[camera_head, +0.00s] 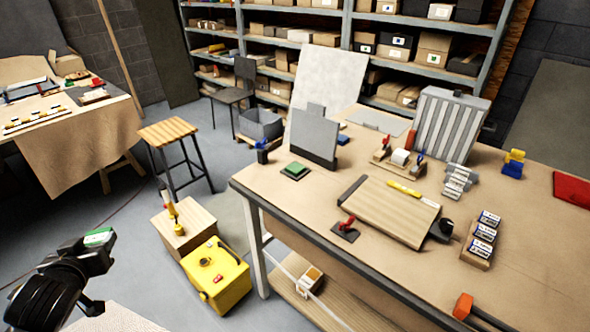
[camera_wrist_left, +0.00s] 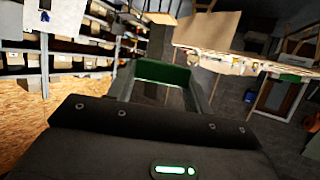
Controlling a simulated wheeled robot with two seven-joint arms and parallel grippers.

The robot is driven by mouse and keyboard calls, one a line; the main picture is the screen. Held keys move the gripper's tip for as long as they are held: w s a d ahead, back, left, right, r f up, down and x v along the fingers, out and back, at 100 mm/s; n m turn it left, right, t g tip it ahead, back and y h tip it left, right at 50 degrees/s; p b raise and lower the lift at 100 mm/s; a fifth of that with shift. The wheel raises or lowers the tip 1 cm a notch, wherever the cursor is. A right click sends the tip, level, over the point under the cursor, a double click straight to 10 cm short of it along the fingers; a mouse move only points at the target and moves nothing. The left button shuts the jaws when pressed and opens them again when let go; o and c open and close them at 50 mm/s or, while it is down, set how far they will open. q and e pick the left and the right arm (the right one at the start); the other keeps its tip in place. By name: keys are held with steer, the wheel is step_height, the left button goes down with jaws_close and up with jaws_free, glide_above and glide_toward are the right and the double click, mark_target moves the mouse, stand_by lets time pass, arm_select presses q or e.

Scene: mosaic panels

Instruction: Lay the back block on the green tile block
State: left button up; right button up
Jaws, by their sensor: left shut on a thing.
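My left gripper (camera_head: 97,250) is at the lower left of the head view, out over the floor and well left of the workbench. I cannot tell from these frames whether the held block is the back block. My right gripper is not in view.
The workbench (camera_head: 330,215) holds an upright grey panel (camera_head: 313,138) just behind the green tile block, a blue-topped holder (camera_head: 262,150), a wooden board (camera_head: 385,212) and a red-handled item (camera_head: 346,228). A yellow case (camera_head: 215,275) and a stool (camera_head: 168,130) stand on the floor.

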arm_select(q)
steer(key=shift+w+d+f+b, duration=0.2)
steer(key=shift+w+d+b, duration=0.1)
steer(key=shift+w+d, duration=0.15)
steer(key=w+d+r+m+h+b, duration=0.2)
steer(key=w+d+b, duration=0.1)
steer(key=d, duration=0.7)
steer(key=w+d+r+m+h+b, duration=0.1)
steer(key=w+d+r+h+b, duration=0.1)
steer(key=w+d, duration=0.4)
steer(key=d+b, duration=0.1)
steer(key=d, duration=0.3)
steer(key=shift+w+d+r+m+t, duration=0.15)
steer(key=shift+r+m+t, duration=0.25)
